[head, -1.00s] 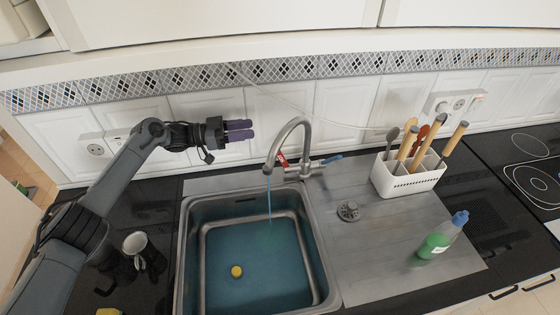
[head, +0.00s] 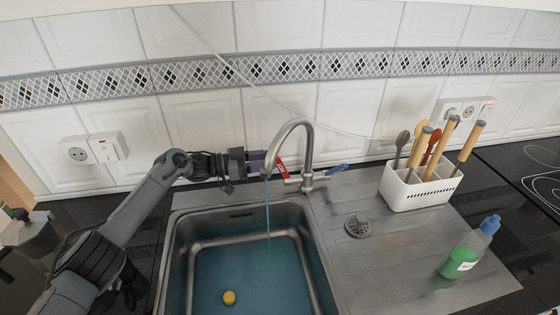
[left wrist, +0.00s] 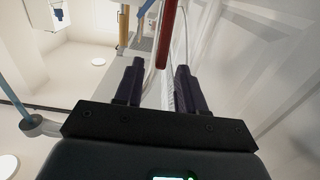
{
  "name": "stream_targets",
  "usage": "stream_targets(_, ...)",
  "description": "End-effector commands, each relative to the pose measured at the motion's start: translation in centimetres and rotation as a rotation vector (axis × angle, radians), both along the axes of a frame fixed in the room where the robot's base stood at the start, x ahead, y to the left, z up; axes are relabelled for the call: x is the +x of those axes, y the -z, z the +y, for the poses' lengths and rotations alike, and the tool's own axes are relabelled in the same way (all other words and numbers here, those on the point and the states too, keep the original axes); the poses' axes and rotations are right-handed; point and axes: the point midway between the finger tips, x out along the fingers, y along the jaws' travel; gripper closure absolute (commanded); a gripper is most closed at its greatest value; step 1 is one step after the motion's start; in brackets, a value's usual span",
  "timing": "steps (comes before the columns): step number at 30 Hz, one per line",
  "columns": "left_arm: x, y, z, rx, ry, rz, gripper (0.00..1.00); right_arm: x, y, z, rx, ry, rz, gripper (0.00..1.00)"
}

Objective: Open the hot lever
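The steel tap (head: 308,150) stands at the back of the sink. Its red lever (head: 281,168) is on the left side and its blue lever (head: 336,169) points out to the right. A blue stream of water (head: 268,215) runs from the spout into the sink. My left gripper (head: 257,162) is just left of the red lever, behind the spout. In the left wrist view its two purple fingers (left wrist: 156,82) are apart, with the red lever (left wrist: 169,35) ahead between their lines. I cannot tell whether they touch it. My right gripper is not in view.
The sink (head: 300,225) holds bluish water and a small yellow object (head: 229,298). A white utensil holder (head: 420,192) stands right of the tap, with a green soap bottle (head: 465,255) in front. The tiled wall (head: 210,120) is close behind my gripper.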

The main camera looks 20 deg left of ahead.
Motion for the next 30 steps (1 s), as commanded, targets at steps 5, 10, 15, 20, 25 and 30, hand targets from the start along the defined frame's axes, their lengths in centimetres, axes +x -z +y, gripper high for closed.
stream_targets(5,1.3,0.1,-2.3,0.001,0.001,-0.001,0.61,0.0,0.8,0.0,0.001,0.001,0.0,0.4)
stream_targets(10,2.1,0.1,-3.4,0.001,0.0,-0.001,0.61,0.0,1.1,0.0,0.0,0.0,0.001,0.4)
stream_targets(15,2.3,0.1,-3.9,0.001,0.0,0.001,0.61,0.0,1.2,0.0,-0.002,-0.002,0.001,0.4)
stream_targets(20,2.4,0.0,-3.9,0.001,0.0,0.001,0.61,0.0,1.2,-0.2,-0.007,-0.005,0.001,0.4)
stream_targets(25,2.4,0.0,-3.9,0.001,0.0,0.001,0.74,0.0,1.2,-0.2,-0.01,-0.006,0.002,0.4)
stream_targets(30,2.3,0.0,-3.9,0.001,0.0,0.001,1.0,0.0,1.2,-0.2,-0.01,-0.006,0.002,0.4)
